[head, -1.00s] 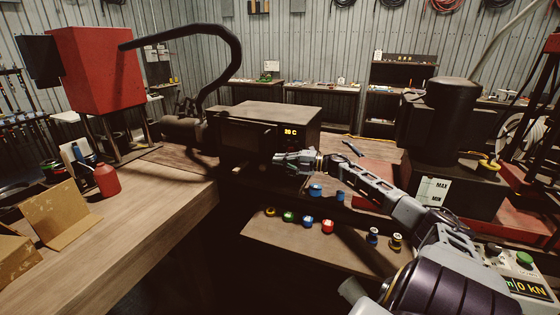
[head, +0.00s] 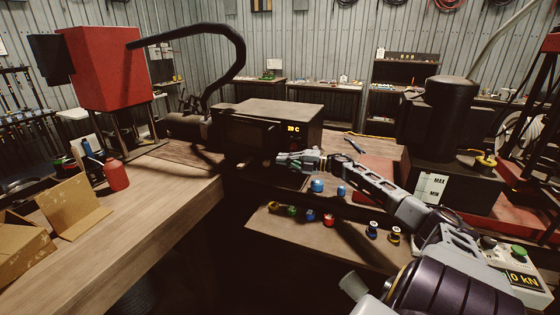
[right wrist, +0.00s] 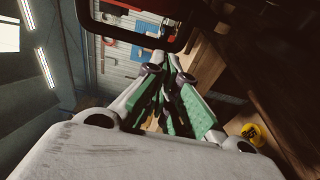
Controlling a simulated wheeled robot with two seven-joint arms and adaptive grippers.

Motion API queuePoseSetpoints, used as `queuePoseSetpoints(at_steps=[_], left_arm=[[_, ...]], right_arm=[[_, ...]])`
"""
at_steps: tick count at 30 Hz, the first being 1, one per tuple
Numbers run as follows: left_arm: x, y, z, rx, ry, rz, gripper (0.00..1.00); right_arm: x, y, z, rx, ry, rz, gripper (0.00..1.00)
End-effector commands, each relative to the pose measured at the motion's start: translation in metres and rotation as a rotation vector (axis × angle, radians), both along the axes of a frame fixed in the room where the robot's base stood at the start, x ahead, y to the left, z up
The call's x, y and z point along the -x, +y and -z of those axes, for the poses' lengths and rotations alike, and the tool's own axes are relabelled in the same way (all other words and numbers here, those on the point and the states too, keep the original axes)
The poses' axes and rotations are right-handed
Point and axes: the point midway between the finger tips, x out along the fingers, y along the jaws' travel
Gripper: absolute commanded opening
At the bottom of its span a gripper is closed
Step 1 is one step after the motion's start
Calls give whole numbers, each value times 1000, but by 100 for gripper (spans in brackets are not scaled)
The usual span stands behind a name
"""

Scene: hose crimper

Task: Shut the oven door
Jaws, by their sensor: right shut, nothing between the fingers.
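The oven (head: 268,110) is a dark box with a lit "20 C" display, standing on the bench at the middle of the head view. Its dark front panel (head: 247,137), which looks like the door, is left of the display. Shadow makes it unclear how far open the door is. My right gripper (head: 281,158) is shut and empty, pointing left in front of the oven's lower right front. I cannot tell whether it touches the oven. In the right wrist view its green-padded fingers (right wrist: 163,85) come together. My left gripper is out of view.
Blue spools (head: 317,186) stand just below the gripper. A lower shelf (head: 285,232) holds several coloured spools. A black pump-like machine (head: 440,125) stands at right. A red machine (head: 100,70) and an open cardboard box (head: 65,215) are at left.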

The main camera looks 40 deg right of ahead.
Motion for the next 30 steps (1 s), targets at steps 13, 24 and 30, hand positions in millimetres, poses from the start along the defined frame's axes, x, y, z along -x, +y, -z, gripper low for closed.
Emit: queuePoseSetpoints(at_steps=[13,24,30], left_arm=[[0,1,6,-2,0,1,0],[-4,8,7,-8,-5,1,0],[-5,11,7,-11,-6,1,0]], right_arm=[[29,-45,1,0,1,3,0],[44,-66,0,-1,1,1,0],[44,-67,0,-1,1,0,0]])
